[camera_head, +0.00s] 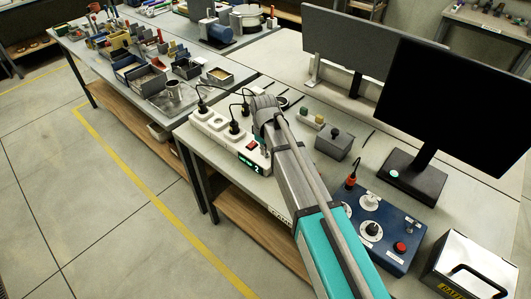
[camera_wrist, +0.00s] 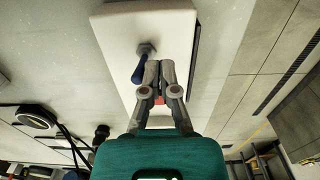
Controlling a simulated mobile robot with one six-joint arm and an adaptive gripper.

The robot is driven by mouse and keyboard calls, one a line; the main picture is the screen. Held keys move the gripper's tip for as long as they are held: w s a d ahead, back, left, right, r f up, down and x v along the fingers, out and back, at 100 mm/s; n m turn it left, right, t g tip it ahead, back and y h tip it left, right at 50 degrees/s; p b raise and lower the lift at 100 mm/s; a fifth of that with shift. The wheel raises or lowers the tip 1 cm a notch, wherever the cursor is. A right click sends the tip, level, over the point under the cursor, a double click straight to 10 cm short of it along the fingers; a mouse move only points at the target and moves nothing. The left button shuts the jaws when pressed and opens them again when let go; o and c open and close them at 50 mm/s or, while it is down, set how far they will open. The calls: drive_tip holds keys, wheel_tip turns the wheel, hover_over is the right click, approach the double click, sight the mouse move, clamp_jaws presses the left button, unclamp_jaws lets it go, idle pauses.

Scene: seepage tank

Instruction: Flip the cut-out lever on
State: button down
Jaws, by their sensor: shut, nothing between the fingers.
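The cut-out lever (camera_wrist: 138,72) has a dark blue handle on a metal collar and stands on a white strip in the wrist view. Its handle points down-left in that picture. My gripper (camera_wrist: 160,66) is shut and empty, with its fingertips just right of the lever; I cannot tell whether they touch it. In the head view the white power strip (camera_head: 213,122) carries sockets, black plugs, a red switch (camera_head: 252,146) and a green-lit display. My arm covers its right end, and the gripper's fingers cannot be made out there.
A grey box with a knob (camera_head: 335,143) and a blue control panel (camera_head: 382,228) with a red button stand right of my arm. Two monitors (camera_head: 455,105) stand behind. Black cables rise from the strip. Trays and tools fill the left bench.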

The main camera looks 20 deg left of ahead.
drive_tip(key=shift+w+r, duration=0.1)
drive_tip(key=shift+r, duration=0.05)
wheel_tip(320, 180, up, 7)
drive_tip(key=p, duration=0.7)
drive_tip(key=shift+s, duration=0.3)
idle(0.7)
drive_tip(key=s+d+m, duration=0.2)
drive_tip(key=d+m, duration=0.5)
drive_tip(key=d, duration=1.6)
drive_tip(key=s+d+m, duration=0.2)
drive_tip(key=d+m, duration=0.5)
drive_tip(key=d, duration=1.7)
drive_tip(key=shift+s+m, duration=0.35)
drive_tip(key=shift+m, duration=0.05)
